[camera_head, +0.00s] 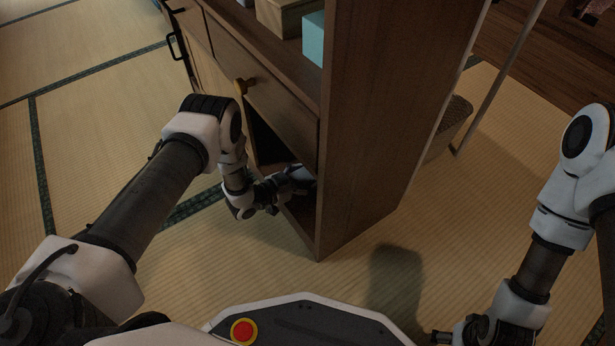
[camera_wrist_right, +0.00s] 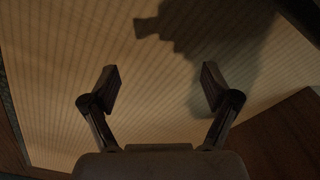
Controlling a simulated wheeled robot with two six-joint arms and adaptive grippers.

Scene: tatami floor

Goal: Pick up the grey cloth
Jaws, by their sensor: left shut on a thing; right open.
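My left gripper (camera_head: 298,178) reaches into the open lower compartment of the wooden cabinet (camera_head: 370,110), and its fingers are largely hidden by the cabinet's side panel and shadow. A small pale grey patch (camera_head: 301,172) at its fingers looks like part of the grey cloth; its outline cannot be made out. The left gripper is shut on it. My right gripper (camera_wrist_right: 160,85) is open and empty above the tatami floor in the right wrist view.
A drawer with a round knob (camera_head: 246,86) sits above the compartment. A beige box (camera_head: 285,16) and a teal box (camera_head: 313,38) stand on a shelf higher up. A woven basket (camera_head: 447,125) is behind the cabinet. Tatami floor (camera_head: 100,130) is clear at left.

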